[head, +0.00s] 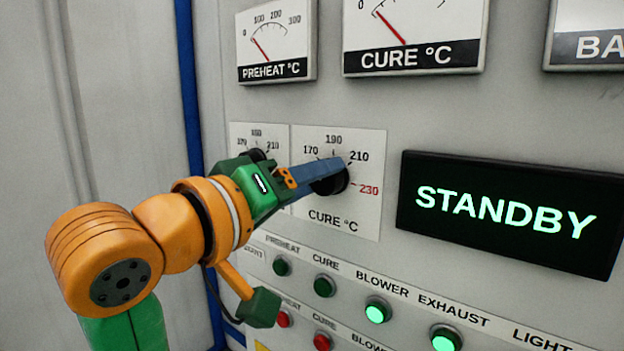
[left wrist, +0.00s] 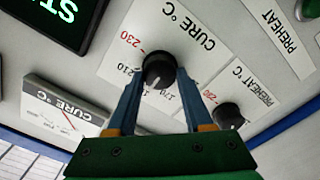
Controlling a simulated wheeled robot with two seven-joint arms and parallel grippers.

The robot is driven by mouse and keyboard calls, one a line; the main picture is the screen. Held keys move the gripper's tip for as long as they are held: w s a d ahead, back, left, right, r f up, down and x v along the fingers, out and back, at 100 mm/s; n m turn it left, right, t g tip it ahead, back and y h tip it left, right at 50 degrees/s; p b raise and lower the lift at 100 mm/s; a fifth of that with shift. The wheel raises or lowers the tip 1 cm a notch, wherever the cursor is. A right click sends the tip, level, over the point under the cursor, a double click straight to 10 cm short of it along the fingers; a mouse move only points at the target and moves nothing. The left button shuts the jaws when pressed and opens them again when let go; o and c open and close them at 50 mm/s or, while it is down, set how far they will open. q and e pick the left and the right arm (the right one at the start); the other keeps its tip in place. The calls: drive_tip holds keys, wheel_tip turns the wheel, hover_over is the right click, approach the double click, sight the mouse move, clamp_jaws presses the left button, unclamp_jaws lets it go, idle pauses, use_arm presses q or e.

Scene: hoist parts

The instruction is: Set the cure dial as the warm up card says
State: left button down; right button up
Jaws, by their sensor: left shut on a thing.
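The cure dial (head: 333,183) is a black round knob on a white plate marked 170, 190, 210 and a red 230. My left gripper (head: 328,172) has its blue fingers on the knob. In the left wrist view, which is upside down, the fingers sit on either side of the cure dial (left wrist: 158,70). The knob's white mark there points down, towards the 210 to 170 side, away from the red 230; the exact reading is unclear. No readable warm up card shows. My right gripper is out of view.
The preheat dial (head: 257,156) is close beside, partly behind my left gripper. The cure gauge (head: 412,38) and preheat gauge (head: 276,42) hang above, needles low. A STANDBY display (head: 510,213) is at right. Lamps, some lit green, run below. A ruled white sheet (left wrist: 18,160) is unreadable.

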use_arm(q)
drive_tip(key=shift+c, duration=1.5)
unclamp_jaws()
drive_tip(key=shift+w, duration=0.1)
drive_tip(key=b+v, duration=0.3)
drive_tip(key=v, duration=0.4)
drive_tip(key=shift+f, duration=0.15)
